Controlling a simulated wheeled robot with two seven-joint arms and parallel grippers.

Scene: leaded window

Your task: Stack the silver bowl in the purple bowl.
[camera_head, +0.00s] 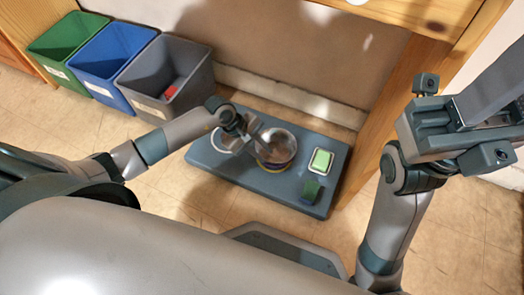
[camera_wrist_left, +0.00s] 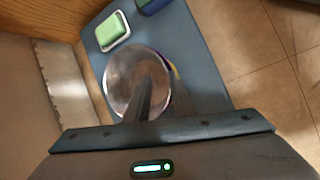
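The purple bowl (camera_head: 275,168) shows only as a thin purple and yellow edge beneath and beside the silver bowl, also in the left wrist view (camera_wrist_left: 174,68). The silver bowl seems to sit in it, but how deep is hidden. My left gripper (camera_head: 257,138) is at the silver bowl's rim, one finger over its inside and the other outside, with a gap between them. My right gripper (camera_head: 455,125) is raised at the right, away from the bowls; its fingertips are unclear.
Green (camera_head: 66,42), blue (camera_head: 112,57) and grey (camera_head: 165,80) bins stand behind. A wooden post (camera_head: 385,120) rises right of the mat.

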